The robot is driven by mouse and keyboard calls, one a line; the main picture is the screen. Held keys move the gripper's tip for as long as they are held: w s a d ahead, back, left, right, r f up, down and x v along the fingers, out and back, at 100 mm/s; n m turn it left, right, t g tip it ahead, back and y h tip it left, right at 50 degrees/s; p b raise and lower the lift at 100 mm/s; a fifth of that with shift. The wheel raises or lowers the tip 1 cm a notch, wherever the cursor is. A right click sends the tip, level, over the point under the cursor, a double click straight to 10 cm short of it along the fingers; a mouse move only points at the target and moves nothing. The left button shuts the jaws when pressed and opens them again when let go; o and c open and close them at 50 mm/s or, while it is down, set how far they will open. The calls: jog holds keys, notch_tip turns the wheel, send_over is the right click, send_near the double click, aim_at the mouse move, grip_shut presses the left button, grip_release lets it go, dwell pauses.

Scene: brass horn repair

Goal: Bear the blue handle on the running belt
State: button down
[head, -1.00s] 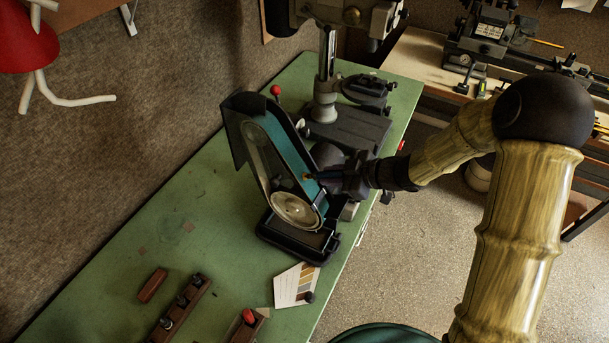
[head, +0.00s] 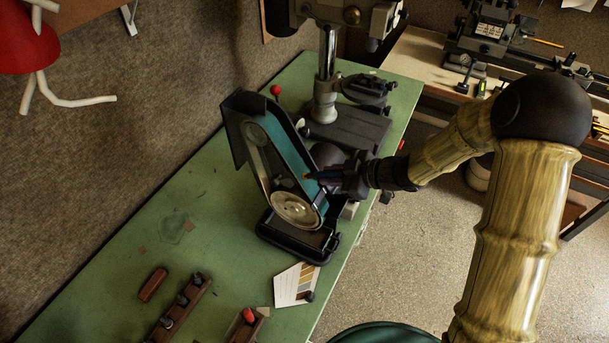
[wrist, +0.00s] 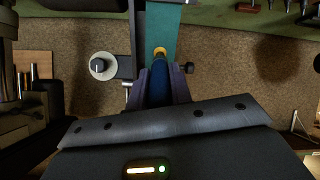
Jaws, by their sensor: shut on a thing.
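The belt sander's teal belt (head: 290,148) slopes over its black frame on the green bench; the belt also shows at the top of the wrist view (wrist: 165,25). My gripper (head: 325,178) is at the right side of the belt. In the wrist view my gripper (wrist: 158,90) is shut on the blue handle (wrist: 158,82), which points away from the camera. A brass-coloured tip (wrist: 159,52) at its far end lies against or just in front of the belt; I cannot tell whether they touch. The jaws hide the handle's sides.
A pale round wheel (head: 296,209) is at the sander's lower end. A drill press (head: 325,95) stands behind it. The bench's left side is mostly clear.

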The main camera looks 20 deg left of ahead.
dwell(0.9)
jog(key=shift+d+r+p, duration=0.35)
jog(key=shift+r+p, duration=0.05)
jog(key=shift+p, duration=0.25)
jog(key=p+v, duration=0.3)
jog(key=v, duration=0.3)
jog(key=shift+f+p, duration=0.15)
jog(key=shift+p, duration=0.15)
jog(key=shift+b+x, duration=0.7)
jog(key=shift+x, duration=0.65)
jog(key=shift+b+x, duration=0.4)
jog(key=shift+x, duration=0.7)
jog(key=shift+b+x, duration=0.4)
jog(key=shift+x, duration=0.6)
jog(key=shift+p, duration=0.4)
dwell(1.7)
